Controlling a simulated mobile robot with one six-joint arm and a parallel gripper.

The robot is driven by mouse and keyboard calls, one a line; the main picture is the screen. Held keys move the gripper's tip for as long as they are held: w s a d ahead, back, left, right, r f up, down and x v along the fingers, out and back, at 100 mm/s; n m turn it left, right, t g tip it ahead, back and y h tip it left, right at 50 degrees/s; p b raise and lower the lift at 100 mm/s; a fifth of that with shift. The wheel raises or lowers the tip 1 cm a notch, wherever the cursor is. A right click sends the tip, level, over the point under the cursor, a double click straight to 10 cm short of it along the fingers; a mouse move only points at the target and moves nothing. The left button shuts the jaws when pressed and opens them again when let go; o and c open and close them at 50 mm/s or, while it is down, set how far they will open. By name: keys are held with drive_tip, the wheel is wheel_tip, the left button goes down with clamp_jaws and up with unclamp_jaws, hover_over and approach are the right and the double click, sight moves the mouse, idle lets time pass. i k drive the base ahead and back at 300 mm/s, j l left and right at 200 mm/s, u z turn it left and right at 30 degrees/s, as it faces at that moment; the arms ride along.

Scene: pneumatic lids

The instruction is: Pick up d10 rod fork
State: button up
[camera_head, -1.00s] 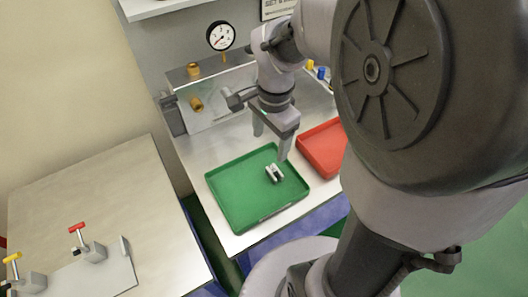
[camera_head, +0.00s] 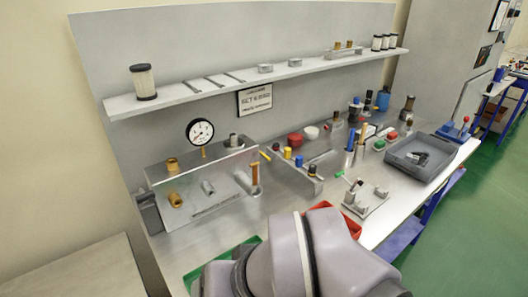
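The d10 rod fork does not show now. A small silver forked piece lay in the green tray (camera_head: 191,276) a second ago. Only a little of that tray's rim shows now at the bottom edge, and my arm and the picture's edge hide the rest. My gripper is out of view, so I cannot tell where it is relative to the piece or whether it holds anything.
A red tray (camera_head: 352,226) stands behind my arm. A steel stand with brass fittings and a pressure gauge (camera_head: 200,132) is at the left. Several small parts crowd the bench toward a grey tray (camera_head: 447,150). A shelf (camera_head: 290,71) runs above.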

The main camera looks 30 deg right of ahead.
sight(410, 157)
drive_tip(key=z, duration=2.15)
drive_tip(key=i+l+u, duration=1.05)
drive_tip(key=l+u, duration=0.15)
drive_tip(key=i+l+u, duration=0.2)
drive_tip(key=l+u, duration=0.2)
drive_tip(key=l, duration=0.35)
drive_tip(key=i+l+u, duration=0.1)
drive_tip(key=l+u, duration=0.35)
drive_tip(key=l, duration=0.2)
drive_tip(key=l+u, duration=0.4)
drive_tip(key=l, duration=0.25)
drive_tip(key=k+l+u, duration=0.1)
drive_tip(key=l+u, duration=0.3)
drive_tip(key=l, duration=0.3)
